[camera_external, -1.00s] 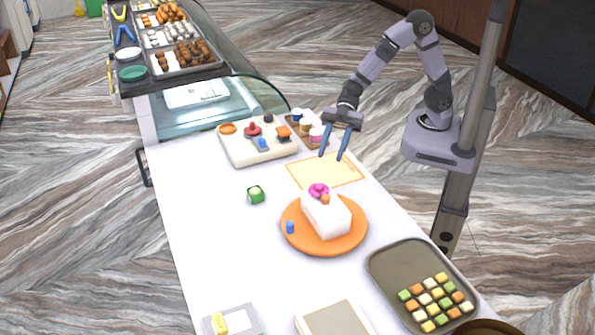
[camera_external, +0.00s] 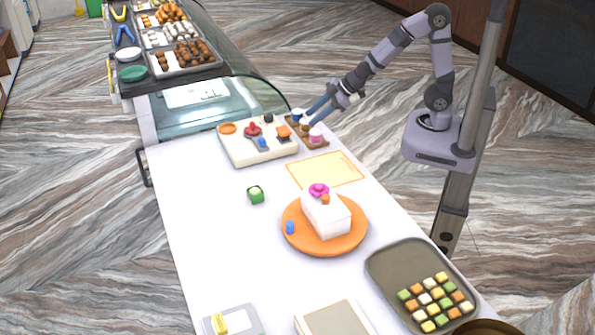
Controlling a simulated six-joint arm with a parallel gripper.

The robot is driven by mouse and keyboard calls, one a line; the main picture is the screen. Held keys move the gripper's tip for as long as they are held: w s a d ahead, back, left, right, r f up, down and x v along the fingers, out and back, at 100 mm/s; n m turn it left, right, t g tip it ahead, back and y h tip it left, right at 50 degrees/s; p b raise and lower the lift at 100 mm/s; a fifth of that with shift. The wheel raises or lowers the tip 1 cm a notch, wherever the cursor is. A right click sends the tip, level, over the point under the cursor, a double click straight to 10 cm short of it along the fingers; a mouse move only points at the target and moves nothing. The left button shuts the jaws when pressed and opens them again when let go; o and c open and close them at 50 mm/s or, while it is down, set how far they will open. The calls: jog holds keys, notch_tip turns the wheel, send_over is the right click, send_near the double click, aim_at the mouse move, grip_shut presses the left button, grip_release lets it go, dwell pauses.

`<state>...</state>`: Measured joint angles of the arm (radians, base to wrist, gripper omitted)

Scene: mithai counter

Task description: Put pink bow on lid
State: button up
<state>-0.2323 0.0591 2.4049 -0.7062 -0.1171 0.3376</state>
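The pink bow (camera_external: 319,189) sits on top of the white box (camera_external: 332,221), at the far end of its lid. The box stands on a round orange plate (camera_external: 297,241) on the white counter. A small orange piece (camera_external: 325,199) is beside the bow on the box. My gripper (camera_external: 311,115) is apart from the bow, up over the small tray of cups at the back right. Its two fingers point left and down. I see nothing held, but the finger gap is too small to judge.
A cream board (camera_external: 260,155) with several coloured pieces and a brown tray (camera_external: 318,143) of small cups are at the back. A yellow sheet (camera_external: 325,170) lies behind the plate. A green piece (camera_external: 256,194) is left. A tray (camera_external: 395,262) of sweets is front right.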

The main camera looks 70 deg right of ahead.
jog(key=s+d+f+m+g+h, duration=0.35)
jog(key=s+d, duration=0.25)
jog(key=d, duration=0.4)
jog(key=s+d+f+m+g, duration=0.2)
jog(key=s+m+g, duration=0.1)
jog(key=s, duration=1.1)
jog(key=shift+s+m+g, duration=0.35)
jog(key=shift+s+g, duration=0.05)
jog(key=shift+g, duration=0.45)
jog(key=shift+f+y, duration=0.1)
jog(key=shift+y, duration=0.15)
